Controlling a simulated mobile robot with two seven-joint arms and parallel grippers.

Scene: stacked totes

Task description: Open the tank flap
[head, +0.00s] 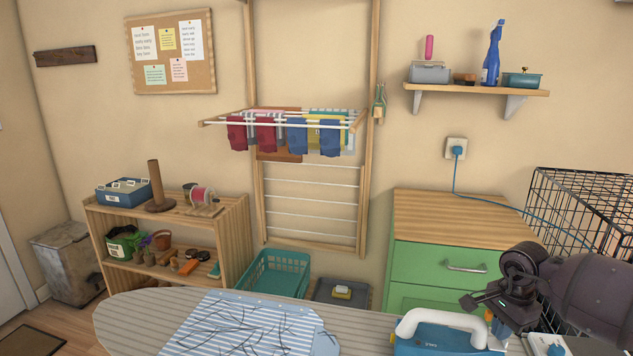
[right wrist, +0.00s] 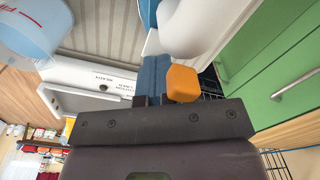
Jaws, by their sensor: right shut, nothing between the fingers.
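A blue and white iron (head: 425,345) sits on the ironing board at the bottom of the head view. Its white handle also shows in the right wrist view (right wrist: 195,35). A small orange part (right wrist: 183,83) shows close in front of my right gripper, next to a blue piece. I cannot clearly make out the tank flap or whether it is open. My right gripper (head: 472,302) is shut and empty, just above and right of the iron's handle; it also shows in the right wrist view (right wrist: 152,100). I cannot tell whether it touches the iron. My left gripper is out of view.
The striped ironing board (head: 125,320) carries a blue striped cloth (head: 235,325). A light-blue cup-like container (right wrist: 25,30) and a white printed object (right wrist: 85,78) are near the right gripper. A green cabinet (head: 430,262) and wire cage (head: 570,200) stand behind.

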